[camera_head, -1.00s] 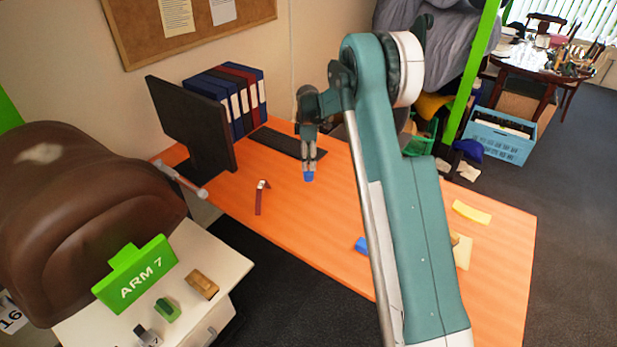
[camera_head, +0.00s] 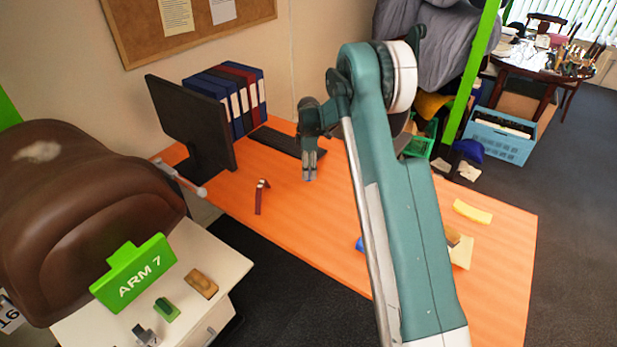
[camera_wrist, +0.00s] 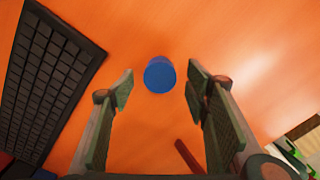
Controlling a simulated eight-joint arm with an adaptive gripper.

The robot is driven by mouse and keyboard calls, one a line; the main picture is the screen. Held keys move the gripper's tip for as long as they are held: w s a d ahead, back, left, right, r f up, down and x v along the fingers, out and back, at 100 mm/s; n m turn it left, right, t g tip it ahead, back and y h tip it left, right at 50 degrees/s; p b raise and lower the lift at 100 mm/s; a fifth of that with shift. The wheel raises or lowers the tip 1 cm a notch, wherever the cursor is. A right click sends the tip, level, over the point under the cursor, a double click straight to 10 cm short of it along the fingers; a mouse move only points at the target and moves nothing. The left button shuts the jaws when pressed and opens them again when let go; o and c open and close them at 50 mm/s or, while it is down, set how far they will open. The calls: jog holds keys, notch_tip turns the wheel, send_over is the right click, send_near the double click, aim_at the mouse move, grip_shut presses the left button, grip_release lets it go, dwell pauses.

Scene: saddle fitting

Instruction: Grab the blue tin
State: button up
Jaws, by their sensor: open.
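The blue tin (camera_wrist: 160,74) stands on the orange desk, seen from above in the wrist view. It lies in line with the gap between my fingertips, slightly beyond them. In the head view my gripper (camera_head: 310,172) points down over the desk and hides nearly all of the tin. My gripper in the wrist view (camera_wrist: 157,93) is open, with one finger on each side and clear space between each finger and the tin. I cannot tell how far above the tin the fingertips are.
A black keyboard (camera_wrist: 48,80) lies left of the tin. A dark red item (camera_head: 261,197) stands nearby. A monitor (camera_head: 190,125) and binders (camera_head: 228,98) are behind. Another blue thing (camera_head: 358,244) is partly hidden by my arm. A yellow piece (camera_head: 472,211) lies at the right.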

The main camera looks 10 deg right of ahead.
jog(key=shift+f, duration=1.1)
jog(key=shift+c, duration=0.5)
jog(key=c, duration=0.9)
